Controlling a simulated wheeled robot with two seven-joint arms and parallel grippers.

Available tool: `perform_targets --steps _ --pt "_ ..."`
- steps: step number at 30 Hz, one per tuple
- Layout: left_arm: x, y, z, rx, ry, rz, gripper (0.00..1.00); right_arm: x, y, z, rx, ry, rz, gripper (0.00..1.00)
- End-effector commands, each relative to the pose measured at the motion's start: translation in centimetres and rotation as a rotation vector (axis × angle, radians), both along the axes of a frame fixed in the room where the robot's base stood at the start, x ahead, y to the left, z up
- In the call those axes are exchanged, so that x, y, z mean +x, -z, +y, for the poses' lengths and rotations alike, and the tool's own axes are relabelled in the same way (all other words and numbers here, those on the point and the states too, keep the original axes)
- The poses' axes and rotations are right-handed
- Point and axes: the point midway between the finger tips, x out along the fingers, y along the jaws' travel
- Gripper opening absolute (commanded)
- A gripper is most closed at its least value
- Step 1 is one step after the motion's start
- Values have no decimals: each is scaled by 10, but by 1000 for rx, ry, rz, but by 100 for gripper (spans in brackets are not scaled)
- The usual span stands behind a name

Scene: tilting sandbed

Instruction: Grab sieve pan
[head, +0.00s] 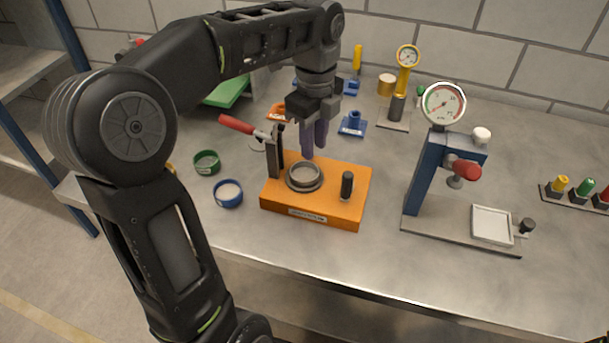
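A grey round pan or ring (304,177) sits on the orange block (333,203) in the middle of the table. A blue-rimmed round pan (228,193) and a green-rimmed one (206,163) lie left of the block. No label shows which of these is the sieve pan. My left gripper (313,150) points down just above and behind the grey ring. Its two dark purple fingers look close together; the gap between them is unclear. I see nothing held. My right gripper is out of view.
A red-handled clamp (240,126) stands at the block's left, and a black knob (347,185) at its right. A blue gauge press (433,180) with a square tray (492,226) stands right. Blue fittings (353,124) lie behind. The front table strip is clear.

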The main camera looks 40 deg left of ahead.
Motion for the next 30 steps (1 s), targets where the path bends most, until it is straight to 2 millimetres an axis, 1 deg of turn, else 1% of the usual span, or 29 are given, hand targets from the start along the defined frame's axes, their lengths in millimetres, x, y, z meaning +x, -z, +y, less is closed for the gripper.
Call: perform_targets --steps 6,9,11,14,30 --pt "-2 28 1 0 0 5 28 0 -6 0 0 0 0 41" --pt "-1 42 1 0 -2 4 28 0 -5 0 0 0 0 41" --pt "-1 47 1 0 -3 2 28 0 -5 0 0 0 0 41" --pt "-1 49 1 1 -3 0 28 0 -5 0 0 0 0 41" --pt "-1 49 1 1 -2 -1 27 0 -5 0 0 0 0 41"
